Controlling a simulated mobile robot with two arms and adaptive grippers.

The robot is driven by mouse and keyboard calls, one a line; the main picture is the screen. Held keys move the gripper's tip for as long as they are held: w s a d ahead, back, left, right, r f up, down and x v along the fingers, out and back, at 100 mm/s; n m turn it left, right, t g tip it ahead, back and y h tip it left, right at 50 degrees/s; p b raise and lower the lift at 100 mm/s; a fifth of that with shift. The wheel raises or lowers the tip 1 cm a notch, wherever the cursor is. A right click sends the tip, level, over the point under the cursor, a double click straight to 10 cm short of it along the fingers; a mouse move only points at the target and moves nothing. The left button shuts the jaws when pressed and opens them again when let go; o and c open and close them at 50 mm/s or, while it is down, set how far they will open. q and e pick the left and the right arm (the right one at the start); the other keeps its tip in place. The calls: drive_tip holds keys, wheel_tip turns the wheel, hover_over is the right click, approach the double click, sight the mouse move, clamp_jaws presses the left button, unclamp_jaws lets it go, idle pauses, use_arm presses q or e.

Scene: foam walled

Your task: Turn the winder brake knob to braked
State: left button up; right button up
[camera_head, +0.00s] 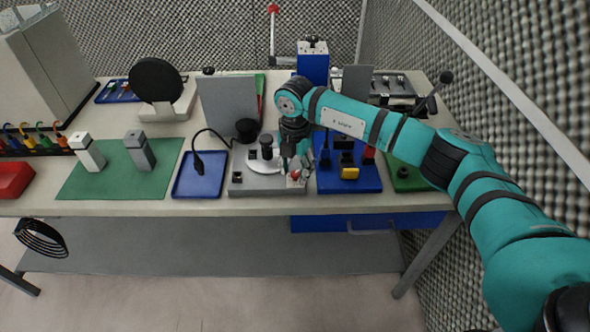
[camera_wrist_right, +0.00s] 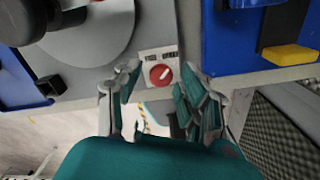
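The winder brake knob (camera_wrist_right: 161,75) is a round red dial with a white pointer mark, set in a white labelled plate (camera_wrist_right: 148,55) at the front corner of the grey winder base. The label words are too blurred to read. In the head view the knob (camera_head: 295,175) is a small red spot at the base's front right. My right gripper (camera_wrist_right: 160,105) is open and empty, its two fingers apart on either side just short of the knob. In the head view my right gripper (camera_head: 296,165) hangs over that corner and partly covers it. My left gripper is not in view.
The winder (camera_head: 264,163) has a pale disc and a black post. A grey panel (camera_head: 229,103) stands behind. The bench's front edge (camera_head: 240,207) is close to the knob.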

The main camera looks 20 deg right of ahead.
sight(294, 173)
drive_tip(key=shift+o, duration=0.2)
wheel_tip(294, 173, up, 12)
idle(0.5)
drive_tip(key=shift+a+f, duration=0.1)
